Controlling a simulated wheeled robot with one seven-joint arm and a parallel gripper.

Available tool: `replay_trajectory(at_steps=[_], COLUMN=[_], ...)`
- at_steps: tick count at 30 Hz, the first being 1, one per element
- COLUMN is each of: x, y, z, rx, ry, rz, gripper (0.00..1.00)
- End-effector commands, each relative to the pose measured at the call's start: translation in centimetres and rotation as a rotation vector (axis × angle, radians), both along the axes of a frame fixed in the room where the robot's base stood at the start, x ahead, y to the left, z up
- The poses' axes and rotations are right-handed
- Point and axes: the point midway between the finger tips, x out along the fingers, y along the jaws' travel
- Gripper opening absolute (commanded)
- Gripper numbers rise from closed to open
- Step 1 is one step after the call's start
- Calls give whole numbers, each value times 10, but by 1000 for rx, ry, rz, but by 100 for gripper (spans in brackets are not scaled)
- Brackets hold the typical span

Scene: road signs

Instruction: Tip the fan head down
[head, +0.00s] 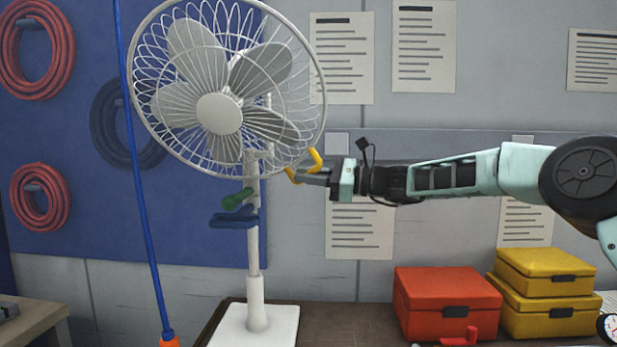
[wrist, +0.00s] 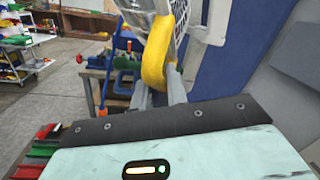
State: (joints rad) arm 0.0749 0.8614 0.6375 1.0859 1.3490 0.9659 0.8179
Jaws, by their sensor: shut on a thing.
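A white fan (head: 219,113) with a round wire cage stands upright on a pole above a square white base (head: 255,325). Its head faces forward and a little left. A yellow handle (head: 316,158) sits at the lower right edge of the cage. My gripper (head: 300,175) reaches in from the right and is shut on this handle. In the wrist view the yellow handle (wrist: 156,55) stands between the fingers (wrist: 160,90), and part of the white cage (wrist: 209,22) shows behind it. A green knob (head: 237,200) and a blue clamp (head: 233,218) are on the pole below the head.
A red case (head: 446,305) and stacked yellow cases (head: 545,290) stand on the bench below my arm. Coiled red hoses (head: 38,50) hang on the blue wall panel. The space between arm and cases is free.

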Motion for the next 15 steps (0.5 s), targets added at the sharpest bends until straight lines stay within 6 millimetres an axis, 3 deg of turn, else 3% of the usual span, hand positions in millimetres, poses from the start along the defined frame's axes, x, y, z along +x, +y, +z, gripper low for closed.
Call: replay_trajectory(at_steps=[2, 3, 5, 15], x=[0, 0, -1, 0], y=[1, 1, 1, -2], z=[-1, -1, -1, -1], rx=[-1, -1, -1, 0], ry=[2, 2, 3, 1], rz=[1, 1, 1, 0], gripper=[0, 17, 34, 36])
